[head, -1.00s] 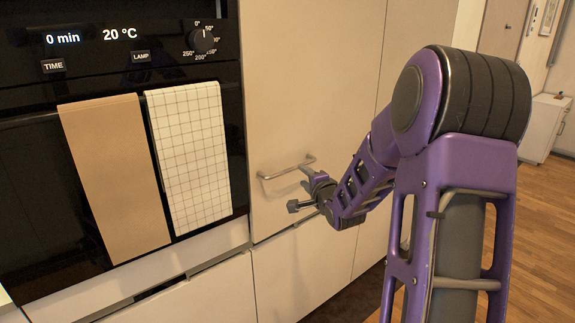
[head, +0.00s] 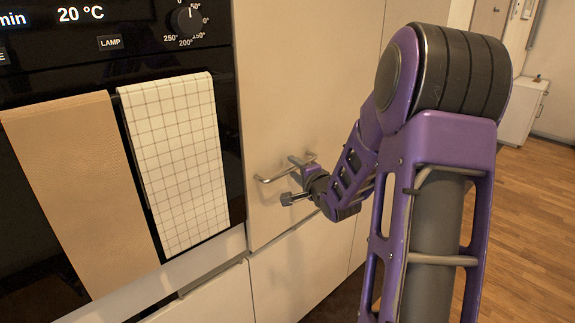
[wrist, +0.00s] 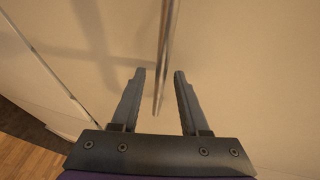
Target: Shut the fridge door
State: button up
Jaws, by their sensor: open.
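The beige fridge door (head: 290,75) is the tall panel right of the oven. It looks about flush with the cabinet front, though a small gap is hard to judge. Its metal bar handle (head: 266,179) sits low on the panel. My gripper (head: 289,179) is open at the handle, with my purple arm reaching in from the right. In the wrist view the handle (wrist: 165,50) runs between the two open fingers (wrist: 160,74), with space on both sides. The fingers are not closed on it.
The black oven (head: 100,70) stands at the left, with a brown towel (head: 80,190) and a checked towel (head: 178,160) hanging on its front. A lower cabinet (head: 295,270) is below the door. Open wooden floor (head: 530,220) lies at the right.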

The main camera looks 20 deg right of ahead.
jog(key=shift+w, duration=0.35)
jog(key=shift+c, duration=0.3)
grip_shut()
dwell(1.1)
